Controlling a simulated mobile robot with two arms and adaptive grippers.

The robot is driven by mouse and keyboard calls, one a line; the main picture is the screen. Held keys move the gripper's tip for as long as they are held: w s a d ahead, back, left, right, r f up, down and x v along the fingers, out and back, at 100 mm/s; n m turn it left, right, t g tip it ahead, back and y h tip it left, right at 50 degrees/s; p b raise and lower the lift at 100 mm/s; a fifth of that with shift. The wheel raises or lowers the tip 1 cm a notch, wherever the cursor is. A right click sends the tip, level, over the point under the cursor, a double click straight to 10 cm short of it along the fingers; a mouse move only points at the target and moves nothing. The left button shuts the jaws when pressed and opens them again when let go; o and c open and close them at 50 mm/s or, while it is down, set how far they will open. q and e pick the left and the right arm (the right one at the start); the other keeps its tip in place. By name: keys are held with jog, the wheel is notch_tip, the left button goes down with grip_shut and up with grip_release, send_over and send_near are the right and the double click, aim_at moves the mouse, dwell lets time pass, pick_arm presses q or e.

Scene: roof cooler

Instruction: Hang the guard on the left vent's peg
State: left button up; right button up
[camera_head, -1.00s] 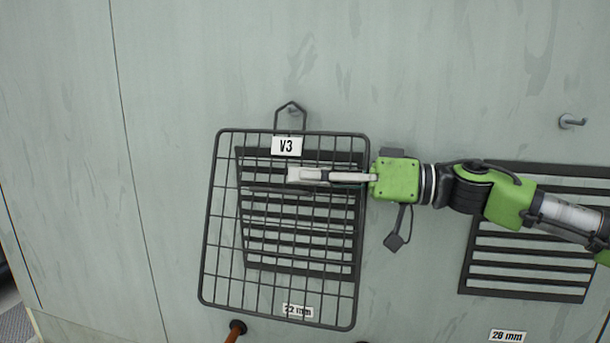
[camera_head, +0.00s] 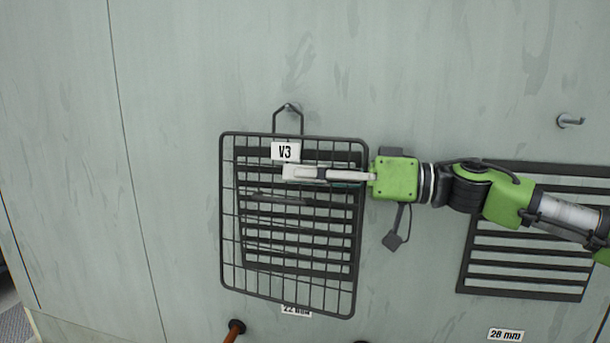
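The guard, a dark wire grid (camera_head: 230,215) with a white V3 tag (camera_head: 285,151), is in front of the left vent (camera_head: 300,262). Its wire loop (camera_head: 276,122) rises to the left vent's peg (camera_head: 292,107). The loop's top overlaps the peg, but I cannot tell whether it rests on it. My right gripper (camera_head: 290,173) comes from the right, its pale fingers across the guard's upper part, just below the tag. The fingers show edge-on, so their opening and any hold on the wires cannot be told. My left gripper is out of view.
A second slatted vent (camera_head: 525,278) with a 28 mm label (camera_head: 506,335) is at the right, with a bare peg (camera_head: 570,121) above. The 22 mm label (camera_head: 296,311) is partly covered by the guard. An orange-brown rod (camera_head: 235,330) shows at the bottom. The upper wall is clear.

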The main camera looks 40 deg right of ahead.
jog(key=shift+f, duration=0.1)
jog(key=v, duration=1.2)
